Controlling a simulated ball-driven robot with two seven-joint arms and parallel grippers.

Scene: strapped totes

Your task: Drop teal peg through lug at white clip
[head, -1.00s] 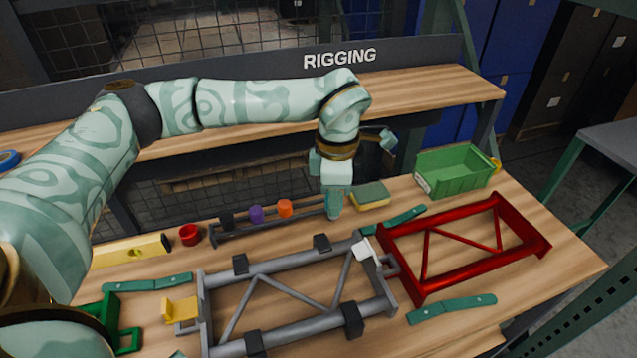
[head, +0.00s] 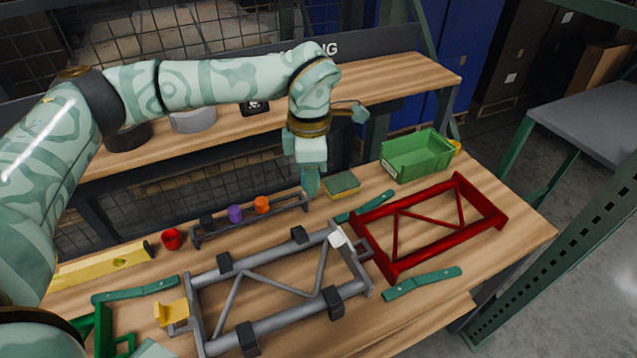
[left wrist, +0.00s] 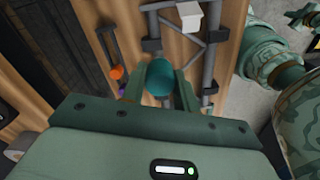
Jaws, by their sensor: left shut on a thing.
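My left gripper (head: 311,184) is shut on the teal peg, just above the right end of the peg rack (head: 250,222). The peg's rounded teal head (left wrist: 160,77) shows between the two fingers in the left wrist view; in the head view the gripper hides it. The white clip (head: 337,238) sits at the upper right corner of the grey frame (head: 268,266), and it also shows in the left wrist view (left wrist: 187,16). The lug (head: 364,248) is beside the clip, where the grey frame meets the red frame (head: 430,226). Its hole is too small to make out.
Dark, purple (head: 235,214) and orange (head: 262,204) pegs stand in the rack. A sponge (head: 342,186) and green bin (head: 416,156) lie behind the frames.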

